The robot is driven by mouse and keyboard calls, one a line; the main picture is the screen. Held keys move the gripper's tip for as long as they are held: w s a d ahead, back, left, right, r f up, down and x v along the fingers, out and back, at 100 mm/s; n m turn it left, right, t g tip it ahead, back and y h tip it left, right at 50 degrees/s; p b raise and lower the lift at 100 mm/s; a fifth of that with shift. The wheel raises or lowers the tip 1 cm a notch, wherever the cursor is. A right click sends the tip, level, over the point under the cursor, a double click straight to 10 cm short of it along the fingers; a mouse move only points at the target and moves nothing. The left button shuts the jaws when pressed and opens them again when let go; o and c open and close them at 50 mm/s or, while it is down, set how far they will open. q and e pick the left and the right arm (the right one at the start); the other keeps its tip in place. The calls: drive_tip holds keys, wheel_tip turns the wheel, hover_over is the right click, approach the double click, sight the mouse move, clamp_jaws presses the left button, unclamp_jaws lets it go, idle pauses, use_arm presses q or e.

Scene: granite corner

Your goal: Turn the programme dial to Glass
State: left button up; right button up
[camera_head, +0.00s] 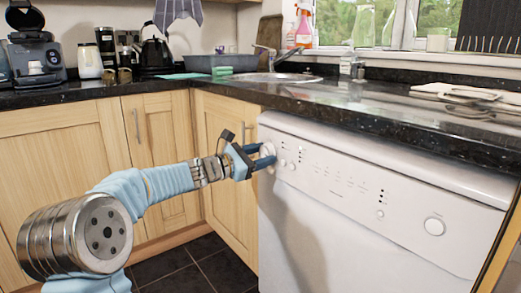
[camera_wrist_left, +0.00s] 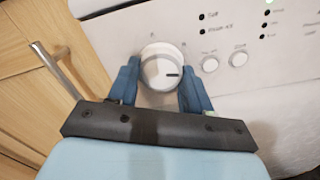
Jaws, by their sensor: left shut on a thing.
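The white dishwasher (camera_head: 340,215) stands under the counter. Its round programme dial (camera_wrist_left: 158,66) is at the left end of the panel, and in the head view the dial (camera_head: 266,150) is partly covered by my fingers. A short dark mark on the dial's face points right in the left wrist view. Small marks around the dial are too blurred to read. My left gripper (camera_head: 264,158) is shut on the dial, and in the left wrist view its blue fingers (camera_wrist_left: 159,80) lie on either side of it. My right gripper is out of view.
Two small round buttons (camera_wrist_left: 224,61) and indicator lights sit right of the dial. Another round knob (camera_head: 434,226) is at the panel's right end. The dark granite counter (camera_head: 390,118) overhangs the panel. A wooden cupboard door (camera_head: 225,170) with a metal handle stands close on the left.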

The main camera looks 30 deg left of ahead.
use_arm(q)
drive_tip(key=n+p, duration=0.4)
drive_tip(key=n, duration=0.1)
drive_tip(key=shift+d+r, duration=0.1)
drive_tip(key=shift+n+p, duration=1.15)
drive_tip(key=shift+n, duration=0.55)
drive_tip(key=shift+f, duration=0.2)
drive_tip(key=o, duration=1)
drive_tip(key=shift+o, duration=0.2)
drive_tip(key=shift+s, duration=0.1)
drive_tip(key=v, duration=1.3)
drive_tip(key=shift+s, duration=0.35)
drive_tip(key=shift+f, duration=0.15)
